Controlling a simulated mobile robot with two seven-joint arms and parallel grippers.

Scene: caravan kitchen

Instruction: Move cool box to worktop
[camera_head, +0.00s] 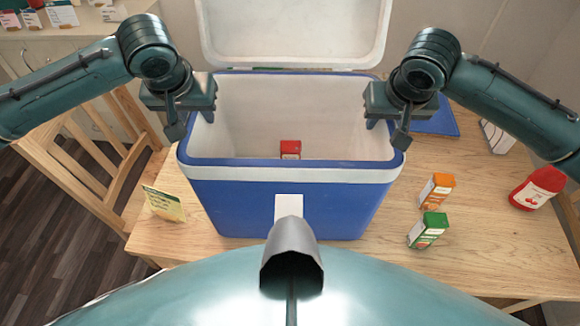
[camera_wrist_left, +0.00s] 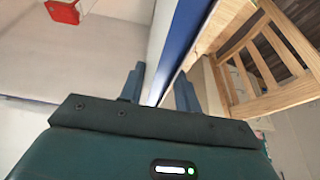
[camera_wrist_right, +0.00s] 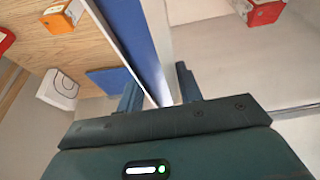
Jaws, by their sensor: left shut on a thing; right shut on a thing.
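The blue and white cool box (camera_head: 240,205) is in the middle of the head view with its lid (camera_head: 295,30) raised at the back. Inside it stands a small red carton (camera_head: 290,149), also seen in the left wrist view (camera_wrist_left: 62,11). My left gripper (camera_head: 190,120) is shut on the box's left wall; the wall (camera_wrist_left: 178,50) runs between its fingers in the left wrist view. My right gripper (camera_head: 388,122) is shut on the right wall (camera_wrist_right: 155,50). The box's underside is hidden, so I cannot tell whether it touches the table.
The box is over a wooden table (camera_head: 460,200). Orange (camera_head: 437,190) and green (camera_head: 428,230) cartons, a red bottle (camera_head: 538,188) and a blue flat item (camera_head: 435,120) lie right. A yellow packet (camera_head: 163,203) and chair (camera_head: 80,165) are left. A counter (camera_head: 70,32) with small boxes is back left.

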